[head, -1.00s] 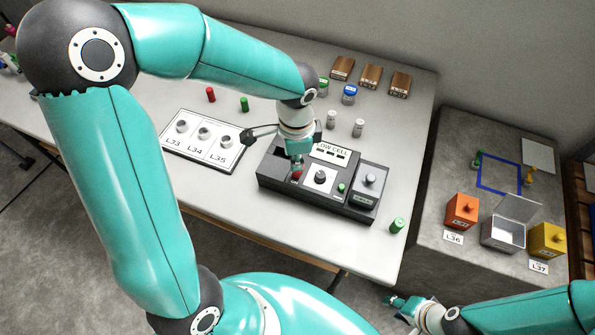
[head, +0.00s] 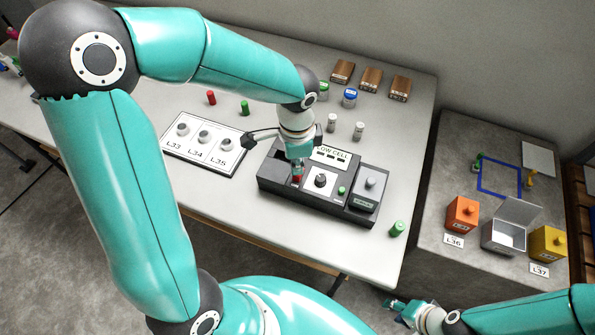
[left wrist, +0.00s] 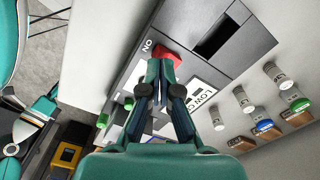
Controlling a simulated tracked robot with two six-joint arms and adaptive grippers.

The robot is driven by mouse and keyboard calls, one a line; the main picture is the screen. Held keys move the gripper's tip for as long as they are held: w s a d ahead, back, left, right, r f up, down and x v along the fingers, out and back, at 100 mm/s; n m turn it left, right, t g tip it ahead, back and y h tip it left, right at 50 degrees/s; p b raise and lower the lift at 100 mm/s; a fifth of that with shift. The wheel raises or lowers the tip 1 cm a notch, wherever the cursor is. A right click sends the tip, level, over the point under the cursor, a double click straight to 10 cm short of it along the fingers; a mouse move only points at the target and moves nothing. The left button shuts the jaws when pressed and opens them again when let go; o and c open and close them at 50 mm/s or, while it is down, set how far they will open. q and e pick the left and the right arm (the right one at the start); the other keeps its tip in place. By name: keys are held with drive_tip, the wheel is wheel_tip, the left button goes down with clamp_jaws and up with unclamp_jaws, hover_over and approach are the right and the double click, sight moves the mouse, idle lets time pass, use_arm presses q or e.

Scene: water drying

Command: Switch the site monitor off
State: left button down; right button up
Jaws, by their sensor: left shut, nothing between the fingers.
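The site monitor (head: 270,184) is a dark box on the white table, with a partly covered panel (head: 331,155) reading "LOW CELL". A red switch (head: 297,179) sits on its left part. In the left wrist view the red switch (left wrist: 169,56) shows just beyond my fingertips, beside a label reading "ON" backwards or upside down. My left gripper (head: 297,167) is shut and empty, its tips at the red switch; I cannot tell whether they press it. My right gripper (head: 393,303) is low at the right, away from the monitor; its jaws are too small to read.
The monitor also has a black knob (head: 320,180), a green button (head: 341,190) and a grey module (head: 370,184). A white board (head: 212,162) with several round caps lies left. Vials (head: 359,128) stand behind. A green cylinder (head: 397,228) stands near the right edge.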

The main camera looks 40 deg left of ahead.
use_arm(q)
drive_tip(key=shift+f+b, duration=1)
drive_tip(key=shift+f, duration=0.15)
use_arm(e)
drive_tip(key=shift+f, duration=1)
drive_tip(key=shift+r, duration=0.1)
use_arm(q)
drive_tip(key=shift+r+p, duration=2.9)
drive_tip(key=shift+r, duration=0.65)
use_arm(e)
wheel_tip(320, 180, up, 6)
drive_tip(key=shift+f, duration=0.2)
use_arm(q)
drive_tip(key=shift+s+f, duration=0.1)
use_arm(e)
drive_tip(key=shift+s, duration=0.1)
